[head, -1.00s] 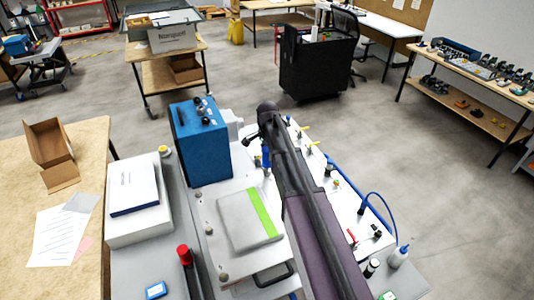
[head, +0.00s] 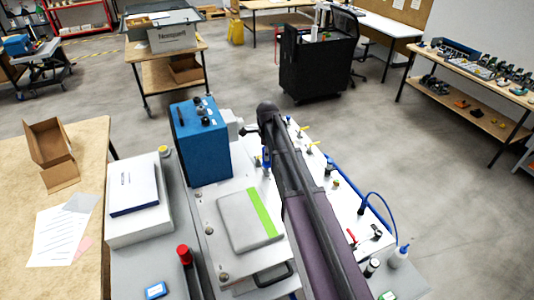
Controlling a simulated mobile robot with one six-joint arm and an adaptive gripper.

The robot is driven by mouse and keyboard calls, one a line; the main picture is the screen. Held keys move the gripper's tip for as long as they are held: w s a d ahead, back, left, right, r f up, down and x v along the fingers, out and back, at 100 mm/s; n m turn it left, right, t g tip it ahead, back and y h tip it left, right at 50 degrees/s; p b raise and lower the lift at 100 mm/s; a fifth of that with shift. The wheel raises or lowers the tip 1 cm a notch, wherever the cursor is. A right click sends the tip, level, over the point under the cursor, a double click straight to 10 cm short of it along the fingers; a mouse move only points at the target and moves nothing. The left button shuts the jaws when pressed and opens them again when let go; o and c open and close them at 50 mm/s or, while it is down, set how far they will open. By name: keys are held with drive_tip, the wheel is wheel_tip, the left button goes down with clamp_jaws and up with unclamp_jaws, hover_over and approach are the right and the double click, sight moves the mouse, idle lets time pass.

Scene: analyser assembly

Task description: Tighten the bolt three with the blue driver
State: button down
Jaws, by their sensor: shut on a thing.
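The blue driver (head: 266,158) shows as a small upright blue piece at the left edge of my arm, over the white analyser plate (head: 235,182). My gripper (head: 249,131) is small and dark, mostly hidden by my arm, and is shut on the driver. The driver's tip and its contact with any bolt are hidden or too small to make out. Round bolt-like heads (head: 209,230) sit along the plate's left edge. I cannot tell which one is bolt three.
A tall blue box (head: 201,145) stands just left of my gripper. A grey panel with a green stripe (head: 248,220) lies in front.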

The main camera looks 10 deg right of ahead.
drive_tip(key=m, duration=0.9)
drive_tip(key=shift+m, duration=0.3)
drive_tip(key=shift+c, duration=1.3)
unclamp_jaws()
drive_tip(key=shift+m, duration=0.3)
drive_tip(key=shift+c, duration=0.2)
clamp_jaws()
drive_tip(key=shift+r, duration=0.15)
